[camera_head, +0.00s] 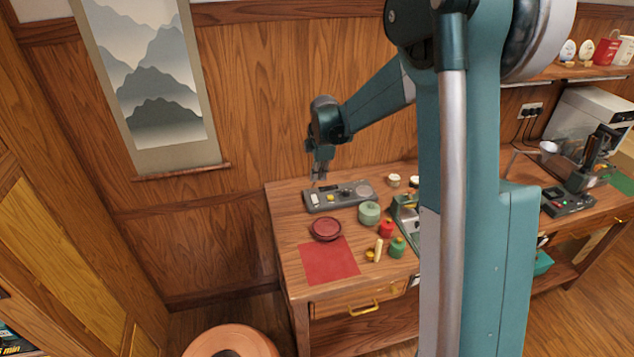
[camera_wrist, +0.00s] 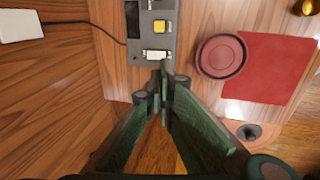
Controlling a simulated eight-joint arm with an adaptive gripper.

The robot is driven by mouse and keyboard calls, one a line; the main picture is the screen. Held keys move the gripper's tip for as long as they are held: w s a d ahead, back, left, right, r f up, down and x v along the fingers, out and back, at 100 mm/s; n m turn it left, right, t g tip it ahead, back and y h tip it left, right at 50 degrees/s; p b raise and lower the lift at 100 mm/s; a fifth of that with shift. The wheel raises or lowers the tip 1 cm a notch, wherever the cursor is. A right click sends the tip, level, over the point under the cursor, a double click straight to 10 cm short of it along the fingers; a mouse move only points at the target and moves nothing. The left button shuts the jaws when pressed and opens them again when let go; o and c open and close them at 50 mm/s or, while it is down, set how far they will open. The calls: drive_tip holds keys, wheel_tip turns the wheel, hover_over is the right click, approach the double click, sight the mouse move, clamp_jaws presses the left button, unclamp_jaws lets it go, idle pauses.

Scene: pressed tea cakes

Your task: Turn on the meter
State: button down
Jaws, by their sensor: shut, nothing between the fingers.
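The meter (camera_head: 346,200) is a grey flat panel on the back left of the wooden table. In the wrist view the meter (camera_wrist: 143,25) shows a white switch (camera_wrist: 156,55) at its near end, a yellow button (camera_wrist: 159,26) and a dark display (camera_wrist: 132,18). My gripper (camera_head: 318,180) is shut and empty, pointing down above the left end of the meter. In the wrist view the fingertips (camera_wrist: 164,80) are close together just below the white switch. I cannot tell whether they touch it. The switch's on or off position is not clear.
A dark red dish (camera_head: 326,229) and a red mat (camera_head: 329,260) lie in front of the meter. A green lidded pot (camera_head: 369,213), a red jar (camera_head: 386,228) and a green jar (camera_head: 397,247) stand to the right. A cable and white box (camera_wrist: 20,25) show in the wrist view.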

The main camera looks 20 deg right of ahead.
sight(314, 196)
drive_tip(key=shift+w+r+t, duration=0.3)
drive_tip(key=shift+w+t, duration=0.05)
drive_tip(key=shift+t, duration=0.05)
drive_tip(key=shift+f, duration=0.2)
drive_tip(key=shift+p+x, duration=0.3)
drive_tip(key=shift+x, duration=6.5)
drive_tip(key=shift+w, duration=0.1)
drive_tip(key=shift+f, duration=0.1)
drive_tip(key=shift+w+f+g+b, duration=0.3)
drive_tip(key=shift+f+g+b, duration=0.05)
drive_tip(key=shift+g+b, duration=0.15)
drive_tip(key=shift+s+r, duration=0.1)
